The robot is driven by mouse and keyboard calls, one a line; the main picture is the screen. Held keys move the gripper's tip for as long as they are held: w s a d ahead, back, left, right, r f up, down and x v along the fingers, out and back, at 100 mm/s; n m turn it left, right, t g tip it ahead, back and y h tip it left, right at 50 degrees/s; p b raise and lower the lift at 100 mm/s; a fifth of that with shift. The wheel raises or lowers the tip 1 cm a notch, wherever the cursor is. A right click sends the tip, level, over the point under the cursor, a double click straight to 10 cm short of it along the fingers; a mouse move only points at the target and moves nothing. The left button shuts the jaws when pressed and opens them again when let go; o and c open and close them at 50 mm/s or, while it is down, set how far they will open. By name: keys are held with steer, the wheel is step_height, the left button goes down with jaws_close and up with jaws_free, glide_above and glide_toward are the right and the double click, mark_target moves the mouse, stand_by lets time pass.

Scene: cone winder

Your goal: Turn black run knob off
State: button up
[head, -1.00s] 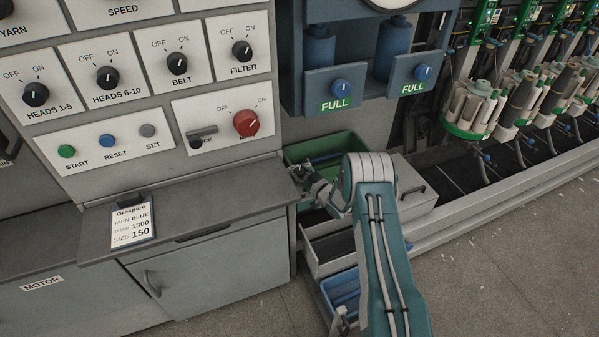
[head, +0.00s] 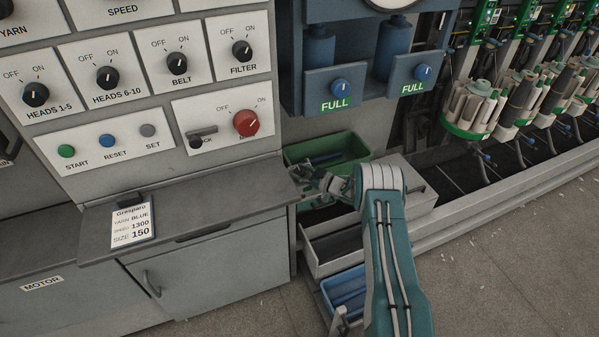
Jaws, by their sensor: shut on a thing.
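No knob that I can read as labelled run shows. The black knobs in view are HEADS 1-5 (head: 36,95), HEADS 6-10 (head: 107,78), BELT (head: 177,63) and FILTER (head: 242,51), each with OFF and ON marks; their pointers appear turned toward ON. My gripper (head: 308,180) is low, right of the grey shelf and by the green bin, well apart from these knobs. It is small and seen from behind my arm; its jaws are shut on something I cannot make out.
A red knob (head: 246,123) and a black lever (head: 201,134) sit on the lower panel; their labels are partly hidden. The grey shelf (head: 190,208) juts out below the panel. The green bin (head: 352,143), a grey drawer (head: 330,249) and a blue bin (head: 345,290) are around my arm.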

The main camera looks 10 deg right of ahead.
steer(key=o, duration=1.1)
steer(key=shift+w, duration=0.1)
steer(key=shift+o, duration=0.2)
steer(key=v, duration=1.2)
